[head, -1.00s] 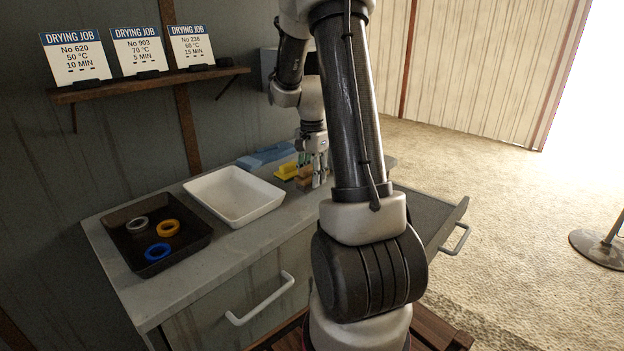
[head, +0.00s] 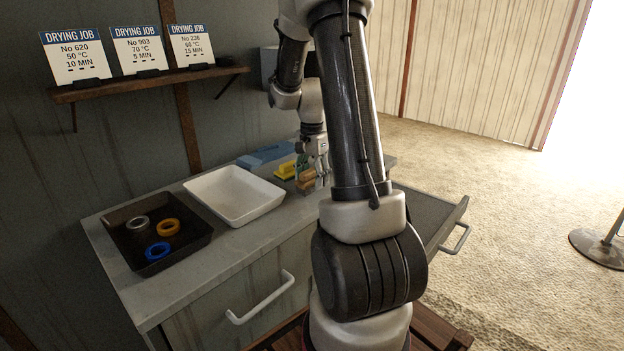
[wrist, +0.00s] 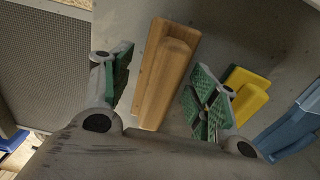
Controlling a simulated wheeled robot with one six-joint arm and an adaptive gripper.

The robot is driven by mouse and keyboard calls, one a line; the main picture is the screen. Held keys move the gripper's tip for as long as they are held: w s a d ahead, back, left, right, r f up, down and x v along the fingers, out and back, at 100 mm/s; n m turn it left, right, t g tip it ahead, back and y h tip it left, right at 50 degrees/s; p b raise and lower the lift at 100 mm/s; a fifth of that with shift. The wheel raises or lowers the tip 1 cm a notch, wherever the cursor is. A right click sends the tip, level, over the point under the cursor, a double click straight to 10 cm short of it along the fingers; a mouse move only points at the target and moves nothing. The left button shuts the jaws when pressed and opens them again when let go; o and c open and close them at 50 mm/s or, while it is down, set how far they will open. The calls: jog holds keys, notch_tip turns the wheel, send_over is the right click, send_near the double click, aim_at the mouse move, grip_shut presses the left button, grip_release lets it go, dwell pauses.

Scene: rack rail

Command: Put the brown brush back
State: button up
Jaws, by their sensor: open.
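The brown brush (wrist: 166,78) lies on the grey worktop and looks like a long wooden block with a raised, narrower top. In the head view the brown brush (head: 306,185) is partly covered by my gripper. My gripper (wrist: 160,88) is open and empty, with one green-padded finger on each side of the brush in the wrist picture. Whether the fingers are down beside it or still above it I cannot tell. In the head view my gripper (head: 318,165) is at the far end of the worktop, partly hidden behind my arm.
A yellow brush (wrist: 243,93) lies close to the right finger, with a blue object (wrist: 296,128) beyond it. A white tray (head: 207,187) and a black tray (head: 118,243) with three rings stand on the worktop (head: 225,245). A drawer (head: 428,222) stands open at the right.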

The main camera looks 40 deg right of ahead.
aim_at(312, 169)
notch_tip(312, 169, up, 11)
jog(key=shift+r, duration=0.1)
jog(key=s+a+r+n+t, duration=0.2)
jog(key=s+a+r+n, duration=0.65)
jog(key=a, duration=0.25)
jog(key=s+a+f+n+t, duration=0.1)
jog(key=s+a+n, duration=0.2)
jog(key=s+n, duration=0.1)
jog(key=s+a+f+n+t, duration=0.1)
jog(key=s+a+n, duration=0.2)
jog(key=s, duration=0.4)
jog(key=shift+s+n, duration=0.15)
jog(key=shift+n, duration=0.3)
